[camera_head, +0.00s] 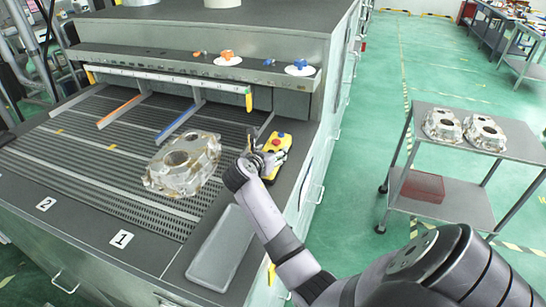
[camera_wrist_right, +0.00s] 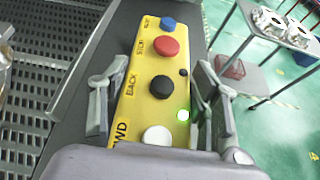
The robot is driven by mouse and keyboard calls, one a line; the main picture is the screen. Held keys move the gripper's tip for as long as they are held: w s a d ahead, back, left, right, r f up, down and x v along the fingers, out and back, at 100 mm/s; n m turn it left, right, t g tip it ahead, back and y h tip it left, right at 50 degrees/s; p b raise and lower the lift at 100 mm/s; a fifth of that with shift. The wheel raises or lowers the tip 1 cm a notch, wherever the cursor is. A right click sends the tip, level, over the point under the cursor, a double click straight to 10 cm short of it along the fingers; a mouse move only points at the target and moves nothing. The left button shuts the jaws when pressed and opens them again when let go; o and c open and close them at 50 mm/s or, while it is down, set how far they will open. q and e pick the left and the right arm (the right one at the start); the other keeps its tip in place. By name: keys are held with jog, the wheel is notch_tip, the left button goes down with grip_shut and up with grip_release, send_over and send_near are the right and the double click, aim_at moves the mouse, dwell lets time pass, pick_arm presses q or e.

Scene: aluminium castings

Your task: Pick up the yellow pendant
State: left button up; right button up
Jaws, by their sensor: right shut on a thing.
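The yellow pendant (camera_head: 275,149) has a row of coloured buttons and sits on the right-hand ledge of the machine in the head view. In the right wrist view the pendant (camera_wrist_right: 152,85) lies between my fingers, with a blue, a red, a black and a white button and a lit green lamp. My right gripper (camera_head: 262,160) is at the pendant's near end, with one finger on each side of it, shut on it. In the right wrist view the gripper (camera_wrist_right: 158,100) hides the pendant's lower end. I cannot tell whether the pendant touches the ledge. My left gripper is not in view.
An aluminium casting (camera_head: 184,163) lies on the slotted machine bed left of my right gripper. A grey tray (camera_head: 222,248) lies on the ledge near my arm. A cart (camera_head: 497,142) with two castings stands at right, with green floor between.

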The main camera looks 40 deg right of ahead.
jog(key=c, duration=0.4)
jog(key=shift+r, duration=0.1)
jog(key=shift+c, duration=0.3)
jog(key=shift+r, duration=0.1)
